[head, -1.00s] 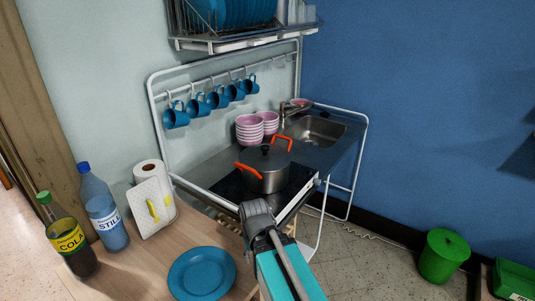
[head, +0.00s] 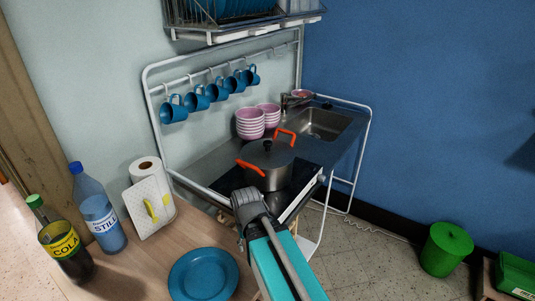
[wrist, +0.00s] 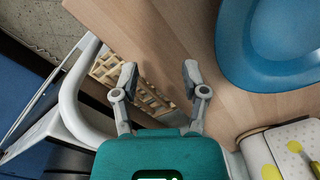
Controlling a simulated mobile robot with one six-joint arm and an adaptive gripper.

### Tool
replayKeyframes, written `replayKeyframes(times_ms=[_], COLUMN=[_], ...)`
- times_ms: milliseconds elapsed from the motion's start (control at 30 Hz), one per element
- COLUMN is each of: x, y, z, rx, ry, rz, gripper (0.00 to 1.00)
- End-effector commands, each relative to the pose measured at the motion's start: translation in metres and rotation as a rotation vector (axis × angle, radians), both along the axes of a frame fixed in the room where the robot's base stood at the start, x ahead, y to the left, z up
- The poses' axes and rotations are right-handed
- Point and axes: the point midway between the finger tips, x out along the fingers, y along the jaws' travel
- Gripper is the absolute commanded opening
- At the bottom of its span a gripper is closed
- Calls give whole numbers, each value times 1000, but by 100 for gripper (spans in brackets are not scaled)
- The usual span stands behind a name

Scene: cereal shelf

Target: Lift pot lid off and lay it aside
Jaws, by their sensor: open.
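The grey pot (head: 270,178) with orange-red handles stands on the dark hob beside the sink. Its grey lid (head: 281,155) with a dark knob lies on top of the pot. My gripper (head: 246,203) is in front of the pot, nearer the wooden counter, apart from the pot and lid. In the wrist view my gripper (wrist: 160,72) is open and empty, its fingers spread above the counter edge. The pot and lid do not show in the wrist view.
A blue plate (head: 203,274), cola bottle (head: 65,248), water bottle (head: 101,217) and paper roll (head: 146,168) are on the wooden counter (head: 150,262). Pink bowls (head: 250,124) stand behind the pot. Blue mugs (head: 196,98) hang from a rail. Some counter around the plate is bare.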

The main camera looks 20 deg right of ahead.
Motion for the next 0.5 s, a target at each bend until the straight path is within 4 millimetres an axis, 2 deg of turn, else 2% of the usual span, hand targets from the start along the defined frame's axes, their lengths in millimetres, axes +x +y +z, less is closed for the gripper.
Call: replayKeyframes(times_ms=[33,167,367,500], x=[0,0,2,3], y=[0,0,0,0], z=[0,2,19,40], rx=[0,0,0,0], ry=[0,0,-3,-7], rz=[0,0,0,0], gripper=[63,87,87,87])
